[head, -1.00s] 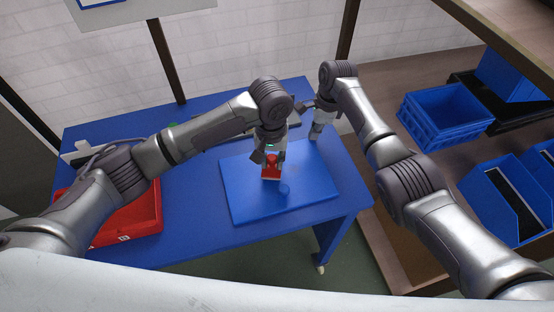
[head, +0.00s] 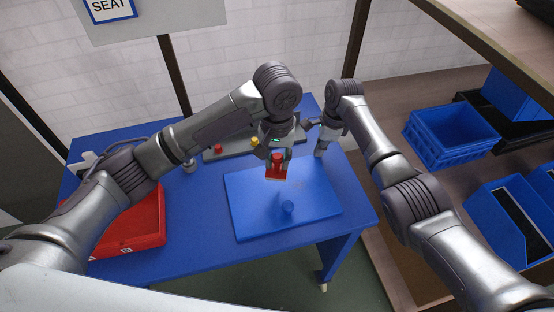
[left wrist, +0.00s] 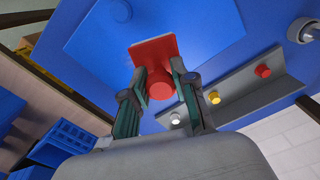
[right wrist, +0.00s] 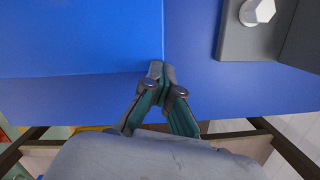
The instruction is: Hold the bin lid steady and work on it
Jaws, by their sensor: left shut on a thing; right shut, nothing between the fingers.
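A flat blue panel (head: 250,215), apparently the bin lid, lies on the blue table with a small blue knob (head: 287,207) near its front edge. My left gripper (head: 277,155) is shut on a red piece (head: 276,172), a flat plate with a round grip. The plate (left wrist: 155,48) and the grip (left wrist: 161,88) between the fingers show in the left wrist view. The red piece appears to be above the panel's rear part. My right gripper (head: 319,153) is shut and empty at the panel's rear right; in the right wrist view its tips (right wrist: 160,68) are by the panel's edge.
A red bin (head: 130,225) stands on the table's left. A grey strip with red, yellow and white buttons (head: 235,145) lies at the back, behind my left gripper. Blue crates (head: 450,135) stand on the right.

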